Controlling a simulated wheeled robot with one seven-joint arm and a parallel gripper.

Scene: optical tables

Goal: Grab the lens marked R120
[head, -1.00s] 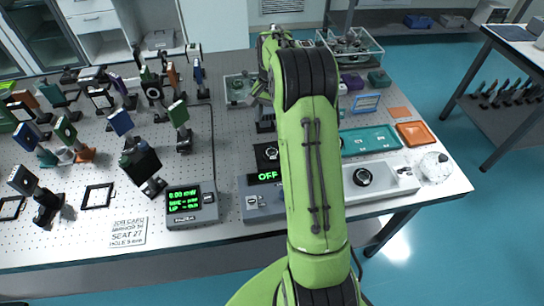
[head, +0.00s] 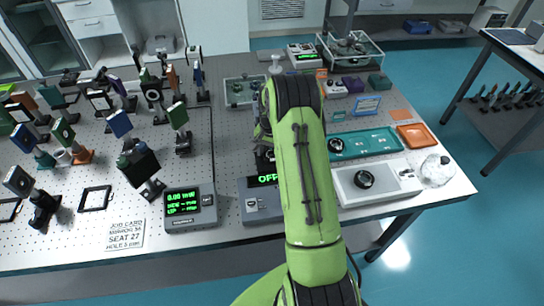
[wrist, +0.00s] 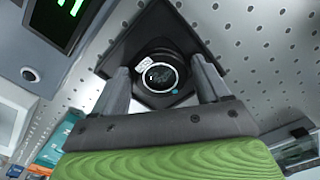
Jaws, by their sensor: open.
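In the wrist view, a round lens in a black ring mount (wrist: 161,73) sits on a dark square pad (wrist: 190,42). A small white label shows on its ring, but I cannot read it. My gripper (wrist: 160,66) is open, with one finger on each side of this lens; I cannot tell whether they touch it. In the head view my arm hides most of the gripper and this lens. Another black-ringed lens (head: 364,180) sits on a pale grey device at the right. A further dark round lens (head: 336,146) lies in the teal tray (head: 375,142). Their markings are unreadable.
A box with an "OFF" display (head: 262,204) stands just in front of the pad. A power meter (head: 190,207) is to its left. Several post-mounted optics crowd the left of the perforated table. An orange tray (head: 418,135) and a glass jar (head: 436,170) are at right.

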